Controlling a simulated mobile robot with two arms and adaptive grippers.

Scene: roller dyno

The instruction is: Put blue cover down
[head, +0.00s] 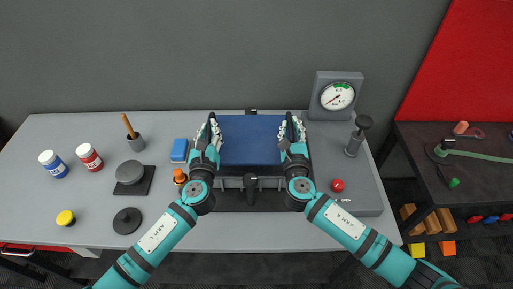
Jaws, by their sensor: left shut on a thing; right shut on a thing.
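The blue cover (250,140) is a flat dark-blue panel in the middle of the head view, over a dark machine base (250,198) on the grey table. My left gripper (211,127) is shut on its left edge. My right gripper (290,126) is shut on its right edge. The cover looks level from side to side. I cannot tell whether it rests on the base or is held above it. The cover hides most of what lies beneath it.
A pressure gauge (337,97) and a dark plunger (358,136) stand right. A red knob (337,185) sits front right. A blue block (179,150), an orange piece (180,177), black discs (127,220) and several jars (89,157) are left.

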